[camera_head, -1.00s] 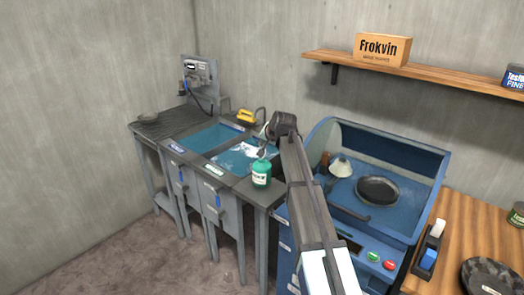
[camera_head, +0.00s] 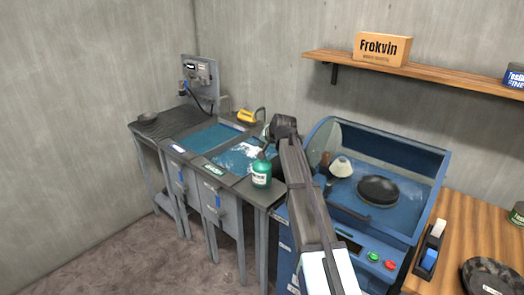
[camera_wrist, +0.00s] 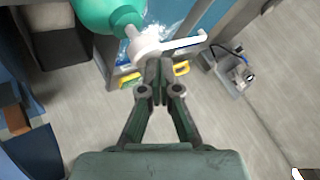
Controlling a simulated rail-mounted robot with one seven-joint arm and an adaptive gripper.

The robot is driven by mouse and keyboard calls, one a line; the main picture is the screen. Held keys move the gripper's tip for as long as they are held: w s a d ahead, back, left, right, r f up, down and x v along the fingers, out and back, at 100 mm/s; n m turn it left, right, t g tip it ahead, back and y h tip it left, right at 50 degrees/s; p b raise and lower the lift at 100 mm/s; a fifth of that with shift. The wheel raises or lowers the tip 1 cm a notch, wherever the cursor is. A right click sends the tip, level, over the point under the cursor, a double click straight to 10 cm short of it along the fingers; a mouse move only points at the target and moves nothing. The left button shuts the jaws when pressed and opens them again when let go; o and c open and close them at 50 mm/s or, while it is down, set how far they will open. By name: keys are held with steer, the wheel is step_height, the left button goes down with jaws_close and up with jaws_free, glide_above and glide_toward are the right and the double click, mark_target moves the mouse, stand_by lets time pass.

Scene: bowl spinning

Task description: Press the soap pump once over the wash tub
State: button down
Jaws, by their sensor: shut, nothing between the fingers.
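The green soap bottle (camera_head: 261,174) stands upright on the front right edge of the sink bench. It also shows at the top of the wrist view (camera_wrist: 100,14), with its white pump head (camera_wrist: 147,47) and a long spout (camera_wrist: 188,42) pointing right. My gripper (camera_wrist: 158,70) is shut and empty. Its fingertips overlap the near edge of the pump head in the wrist view; I cannot tell whether they touch. In the head view my arm hides part of the gripper. The wash tub (camera_head: 222,160) beside the bottle holds water with white suds.
A second basin (camera_head: 205,138) with blue water lies left of the tub. A blue machine (camera_head: 340,222) with a dark pan (camera_head: 378,190) stands close at the right. A wooden counter (camera_head: 455,232) is beyond it.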

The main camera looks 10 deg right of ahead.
steer(key=shift+s+f+b, duration=0.1)
steer(key=shift+f+b, duration=0.2)
steer(key=shift+f, duration=0.45)
stand_by(0.6)
stand_by(0.3)
steer(key=shift+r+p, duration=0.65)
steer(key=shift+r, duration=0.65)
steer(key=shift+r+p, duration=1.2)
steer(key=shift+r, duration=1.35)
steer(key=shift+f, duration=0.1)
